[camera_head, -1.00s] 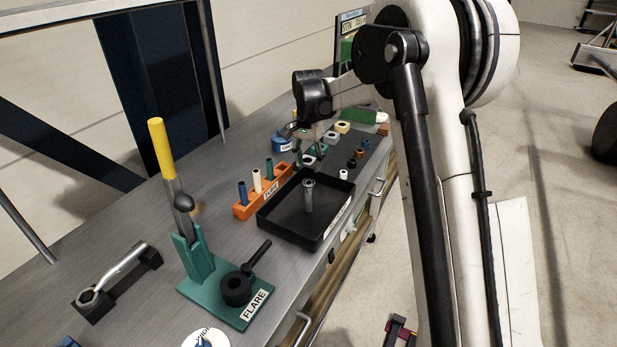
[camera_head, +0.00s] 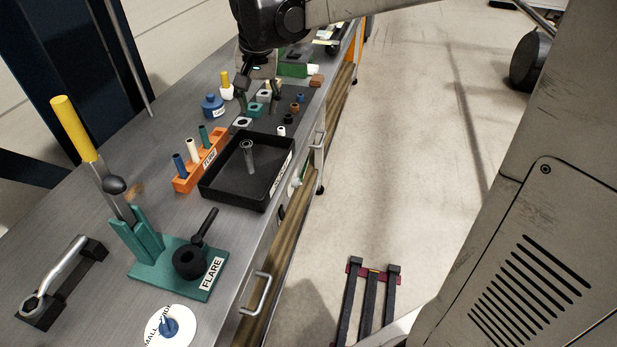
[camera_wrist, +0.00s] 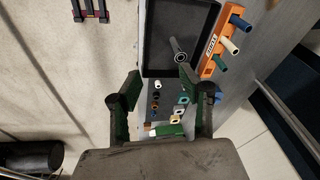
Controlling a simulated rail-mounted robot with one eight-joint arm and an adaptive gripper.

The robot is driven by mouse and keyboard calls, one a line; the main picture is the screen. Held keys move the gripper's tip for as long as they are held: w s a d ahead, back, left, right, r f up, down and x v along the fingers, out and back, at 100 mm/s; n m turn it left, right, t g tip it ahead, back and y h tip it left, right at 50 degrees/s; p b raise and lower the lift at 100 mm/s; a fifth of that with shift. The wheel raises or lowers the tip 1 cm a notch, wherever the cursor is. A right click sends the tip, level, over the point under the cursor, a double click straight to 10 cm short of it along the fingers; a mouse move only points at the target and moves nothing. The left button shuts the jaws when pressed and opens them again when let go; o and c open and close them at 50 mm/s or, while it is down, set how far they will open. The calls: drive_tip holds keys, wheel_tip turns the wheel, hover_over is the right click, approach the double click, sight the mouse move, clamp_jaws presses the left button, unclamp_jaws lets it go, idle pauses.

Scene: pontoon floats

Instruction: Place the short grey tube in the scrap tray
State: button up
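The short grey tube (camera_head: 249,155) stands upright inside the black scrap tray (camera_head: 229,199) on the bench. In the wrist view the tube (camera_wrist: 179,49) shows its open end, within the tray (camera_wrist: 147,40) and away from my fingers. My gripper (camera_head: 259,100) is beyond the tray in the head view, above the area of small parts. Its two fingers are spread wide in the wrist view (camera_wrist: 159,78), with nothing held between them. The tube's foot shows within the tray walls in the head view.
An orange rack (camera_head: 200,165) with blue, white and green tubes stands left of the tray. A teal flare tool (camera_head: 180,265) with a yellow-tipped lever stands nearer. Small blocks and rings (camera_head: 297,108) lie beyond the tray, under my gripper. A blue container (camera_head: 212,107) stands beside them.

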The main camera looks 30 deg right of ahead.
drive_tip(key=s+f+n+t, duration=0.1)
drive_tip(key=s+n+t, duration=0.1)
drive_tip(key=s, duration=1)
drive_tip(key=s+d+f+n+t, duration=0.1)
drive_tip(key=s+f+n+t, duration=0.1)
drive_tip(key=s, duration=1)
drive_tip(key=shift+s+f+n, duration=0.2)
drive_tip(key=shift+s+n, duration=0.05)
drive_tip(key=shift+n, duration=0.25)
wheel_tip(320, 180, down, 8)
drive_tip(key=b, duration=0.8)
drive_tip(key=shift+f, duration=0.25)
drive_tip(key=shift+o, duration=0.4)
